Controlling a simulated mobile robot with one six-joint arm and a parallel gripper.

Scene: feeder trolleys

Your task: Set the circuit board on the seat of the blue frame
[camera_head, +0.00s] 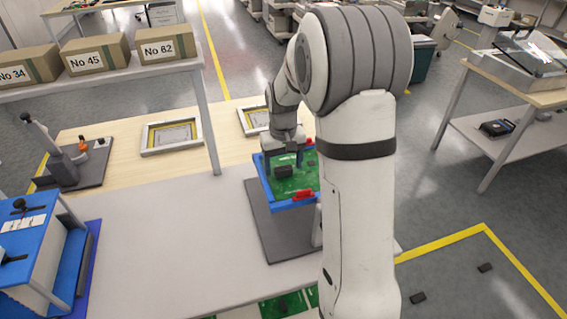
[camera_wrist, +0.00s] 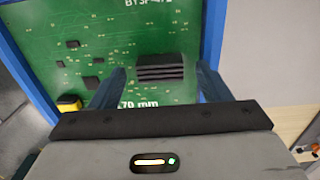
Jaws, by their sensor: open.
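The green circuit board (camera_head: 300,179) lies inside the blue frame (camera_head: 291,205), which stands on a dark grey plate on the bench. In the wrist view the board (camera_wrist: 100,60) fills the space between the blue frame's walls (camera_wrist: 213,45); I cannot tell whether it is flat on the seat everywhere. My gripper (camera_head: 284,166) is just above the board, pointing down. In the wrist view its two fingers (camera_wrist: 162,74) are apart, one on each side of the board's black ribbed block (camera_wrist: 160,69), with gaps beside it. My arm hides the frame's right part.
Red clips (camera_head: 303,195) sit on the frame's edge. A shelf with boxes (camera_head: 92,54) is at the left, its post (camera_head: 207,125) left of the frame. A blue fixture (camera_head: 40,245) stands front left. Framed trays (camera_head: 171,134) lie behind. The grey bench middle is clear.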

